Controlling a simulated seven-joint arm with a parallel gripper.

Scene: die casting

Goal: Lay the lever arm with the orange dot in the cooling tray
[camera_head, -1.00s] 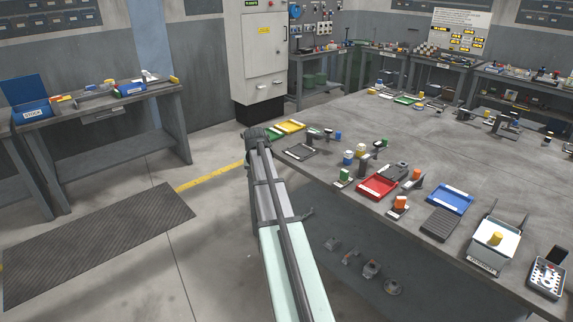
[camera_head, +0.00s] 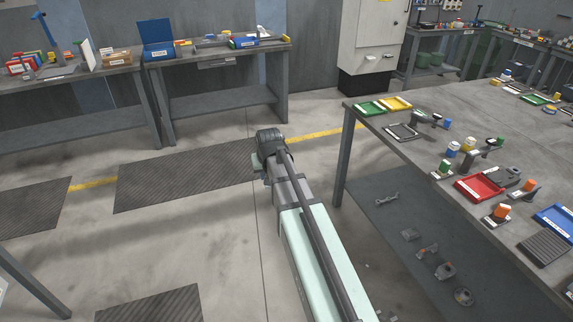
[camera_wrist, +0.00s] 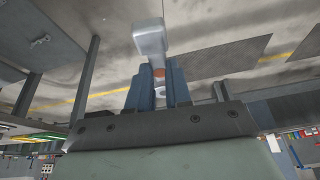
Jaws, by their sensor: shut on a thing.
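In the wrist view, my gripper (camera_wrist: 158,82) is shut on a pale grey lever arm (camera_wrist: 150,40), whose wide end sticks out past the blue fingers. An orange dot (camera_wrist: 159,72) shows between the fingers. In the head view, my gripper (camera_head: 262,166) is partly hidden behind my arm, over open floor left of the big table; the held lever arm is not clear there. A red tray (camera_head: 470,192), a blue tray (camera_head: 556,217), a green tray (camera_head: 369,107) and a yellow tray (camera_head: 396,103) lie on the table. I cannot read which is the cooling tray.
The big grey table (camera_head: 450,120) stands to the right, with small parts and blocks along its near edge. Loose metal parts (camera_head: 428,251) lie on its lower shelf. A bench (camera_head: 220,58) with a blue box stands at the back. Floor mats (camera_head: 190,172) lie to the left.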

